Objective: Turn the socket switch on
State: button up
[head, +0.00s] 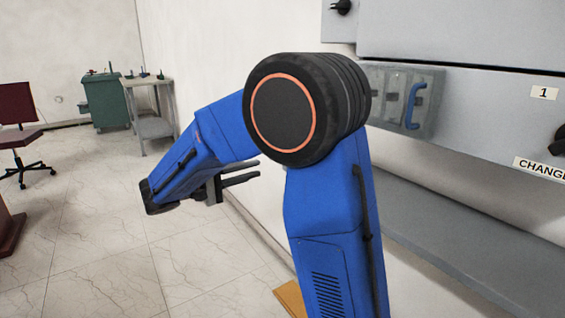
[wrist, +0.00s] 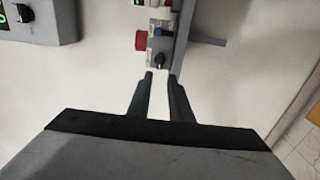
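A narrow grey wall panel in the wrist view carries a red round part (wrist: 141,40), which looks like a socket, and a small dark rotary knob (wrist: 159,59) just below and right of it. Which of these parts is the socket switch I cannot tell for sure. My gripper (wrist: 160,75) is open and empty, its two fingers apart just below the knob in the picture; whether they touch the panel is unclear. In the head view my gripper (head: 259,168) points right toward the wall, partly behind my blue arm. The socket panel is not visible there.
A grey box with a dark knob (wrist: 25,14) is on the wall at upper left in the wrist view. A chair (head: 20,115) and a side table (head: 152,110) stand left; floor between is open.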

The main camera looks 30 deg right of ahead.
jog(key=d, duration=1.1)
jog(key=shift+w+d, duration=0.2)
jog(key=shift+d, duration=0.2)
grip_shut()
